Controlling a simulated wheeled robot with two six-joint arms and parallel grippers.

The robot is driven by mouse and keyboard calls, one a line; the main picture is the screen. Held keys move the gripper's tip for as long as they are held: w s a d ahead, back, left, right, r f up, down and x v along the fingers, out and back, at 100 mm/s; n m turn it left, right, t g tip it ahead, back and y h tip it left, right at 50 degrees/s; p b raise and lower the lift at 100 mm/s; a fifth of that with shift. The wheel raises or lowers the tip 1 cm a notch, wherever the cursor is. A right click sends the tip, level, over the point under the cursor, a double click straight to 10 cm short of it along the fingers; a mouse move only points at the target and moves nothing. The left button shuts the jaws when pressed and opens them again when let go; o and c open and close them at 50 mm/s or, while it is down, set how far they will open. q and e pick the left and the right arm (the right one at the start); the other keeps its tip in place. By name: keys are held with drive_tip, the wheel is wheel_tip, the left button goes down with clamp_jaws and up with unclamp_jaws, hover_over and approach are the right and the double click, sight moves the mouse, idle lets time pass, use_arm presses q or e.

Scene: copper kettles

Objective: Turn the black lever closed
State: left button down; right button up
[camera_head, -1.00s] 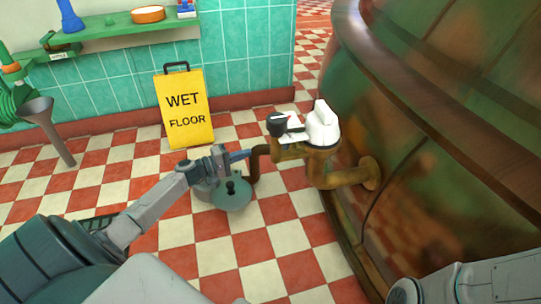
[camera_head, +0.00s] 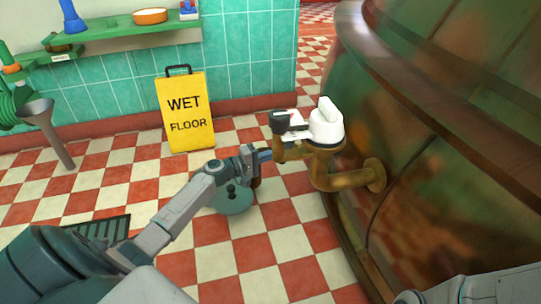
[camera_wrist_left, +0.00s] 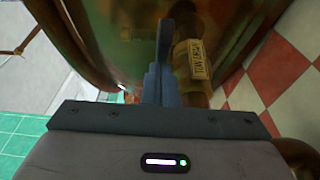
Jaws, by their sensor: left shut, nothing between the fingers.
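The brass pipe valve (camera_head: 322,172) comes out of the copper kettle's side, with a white housing (camera_head: 326,125) on top. A black part (camera_head: 280,122), which looks like the lever's end, sticks out left of the housing. My left gripper (camera_head: 268,155) is shut and empty, just below and left of that black part, beside the brass outlet. In the left wrist view, my shut blue-grey fingers (camera_wrist_left: 162,75) lie beside a brass pipe with a label (camera_wrist_left: 197,60). I cannot tell whether they touch it. My right gripper is out of view.
The big copper kettle (camera_head: 440,150) fills the right side. A yellow wet floor sign (camera_head: 186,112) stands by the tiled wall. A funnel (camera_head: 45,130) and a drain grate (camera_head: 105,228) are at left.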

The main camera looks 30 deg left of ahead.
use_arm(q)
drive_tip(key=d+n+y+p, duration=0.1)
drive_tip(key=y, duration=0.1)
drive_tip(key=d+n+t+y+p, duration=0.1)
drive_tip(key=d+n+y, duration=0.1)
drive_tip(key=shift+d+r+t+p, duration=0.1)
drive_tip(key=shift+d+t+p, duration=0.05)
drive_tip(key=shift+t+p, duration=0.2)
drive_tip(key=shift+w+d, duration=0.1)
drive_tip(key=shift+d, duration=0.45)
